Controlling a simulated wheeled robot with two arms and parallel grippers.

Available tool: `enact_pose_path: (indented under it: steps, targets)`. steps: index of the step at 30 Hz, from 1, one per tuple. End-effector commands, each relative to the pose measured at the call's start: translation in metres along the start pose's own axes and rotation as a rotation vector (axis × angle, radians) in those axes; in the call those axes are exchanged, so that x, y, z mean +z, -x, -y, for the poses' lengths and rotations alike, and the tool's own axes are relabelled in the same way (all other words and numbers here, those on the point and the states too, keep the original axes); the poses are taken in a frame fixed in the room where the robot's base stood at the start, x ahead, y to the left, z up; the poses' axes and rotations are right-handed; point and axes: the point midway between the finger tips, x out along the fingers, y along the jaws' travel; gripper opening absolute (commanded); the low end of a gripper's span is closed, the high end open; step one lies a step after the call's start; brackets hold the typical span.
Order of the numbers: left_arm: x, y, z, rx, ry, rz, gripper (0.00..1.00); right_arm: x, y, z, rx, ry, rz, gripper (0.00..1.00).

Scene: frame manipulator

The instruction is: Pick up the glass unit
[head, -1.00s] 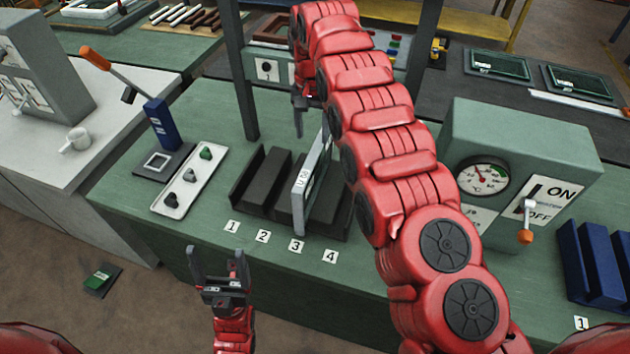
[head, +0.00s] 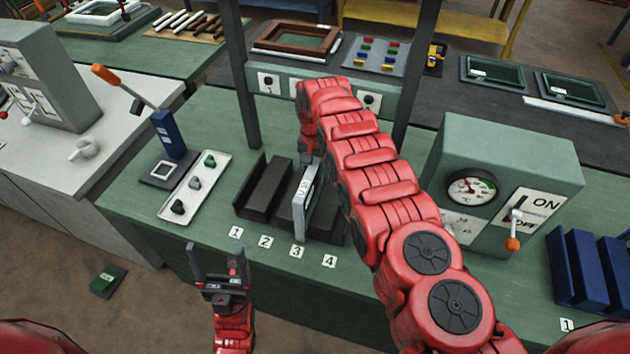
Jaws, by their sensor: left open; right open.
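The glass unit (head: 304,208) is a thin pale-framed panel standing upright in the dark slotted rack (head: 257,187), near the labels 3 and 4. My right gripper (head: 308,158) is at the upper far end of the unit, pointing down. It is open, but its fingers are small and partly hidden, so I cannot tell whether they touch or straddle the unit. My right arm covers the area just right of the unit. My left gripper (head: 217,262) is open and empty, in front of the bench's front edge.
A white tray with knobs (head: 195,185) and a blue lever press (head: 168,135) stand left of the rack. A gauge box with an ON/OFF lever (head: 505,180) is to the right, beside blue racks (head: 590,265). A dark post (head: 240,75) rises behind the rack.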

Motion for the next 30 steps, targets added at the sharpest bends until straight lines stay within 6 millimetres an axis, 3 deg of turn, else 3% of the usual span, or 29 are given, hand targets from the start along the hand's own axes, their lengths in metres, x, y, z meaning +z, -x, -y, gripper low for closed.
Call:
enact_pose_path:
  steps: [11, 22, 30]
  targets:
    - [-0.0004, -0.0021, 0.0001, 0.000, 0.000, 0.000, 0.81, -0.0005, -0.0055, 0.0003, -0.002, -0.001, -0.003, 0.62]
    - [-0.0003, -0.0021, 0.0001, 0.000, 0.000, 0.000, 0.81, -0.0004, -0.0053, 0.0003, -0.002, -0.001, -0.003, 0.00]
    - [-0.0004, -0.0022, 0.0001, 0.000, 0.000, 0.000, 0.81, -0.0003, -0.0053, 0.0002, -0.002, -0.001, -0.003, 0.00]
